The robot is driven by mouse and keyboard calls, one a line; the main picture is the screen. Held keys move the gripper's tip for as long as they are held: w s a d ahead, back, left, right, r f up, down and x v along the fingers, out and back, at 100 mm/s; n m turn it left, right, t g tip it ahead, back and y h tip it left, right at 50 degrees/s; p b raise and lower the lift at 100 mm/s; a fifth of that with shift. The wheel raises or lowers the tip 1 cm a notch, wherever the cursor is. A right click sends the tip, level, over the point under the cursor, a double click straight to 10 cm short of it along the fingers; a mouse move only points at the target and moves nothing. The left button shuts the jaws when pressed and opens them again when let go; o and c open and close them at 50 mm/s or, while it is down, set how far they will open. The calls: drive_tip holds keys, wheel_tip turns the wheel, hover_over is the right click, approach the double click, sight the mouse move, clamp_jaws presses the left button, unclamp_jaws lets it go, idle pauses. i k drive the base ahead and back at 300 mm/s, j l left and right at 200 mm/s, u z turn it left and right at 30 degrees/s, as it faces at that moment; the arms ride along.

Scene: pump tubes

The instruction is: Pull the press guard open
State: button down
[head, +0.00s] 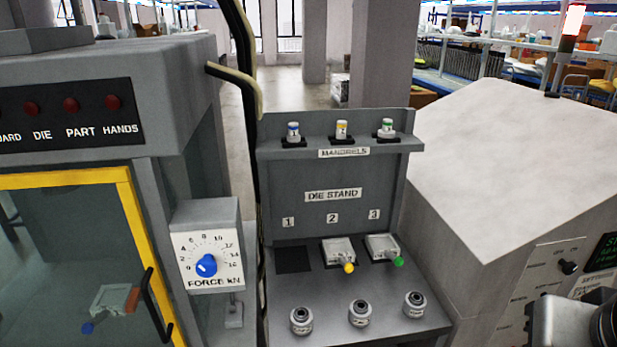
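The press guard has a yellow frame (133,215) around a clear pane and fills the opening at the front of the grey press (185,95). It looks shut, though its left and bottom edges are out of the picture. A black bar handle (153,308) stands on its lower right side. Through the pane I see a grey die (112,298) with a blue knob and a reddish part at its right end. No gripper fingers show. A grey and black piece at the bottom right corner may be part of my arm.
A force dial box (207,250) sticks out just right of the guard. Further right is the die stand (300,220), with slot 1 empty, dies in slots 2 and 3, and mandrels above. A large pale cabinet (520,170) fills the right. Cables hang beside the press.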

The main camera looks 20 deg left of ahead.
sight(121, 175)
drive_tip(key=u, duration=2.8)
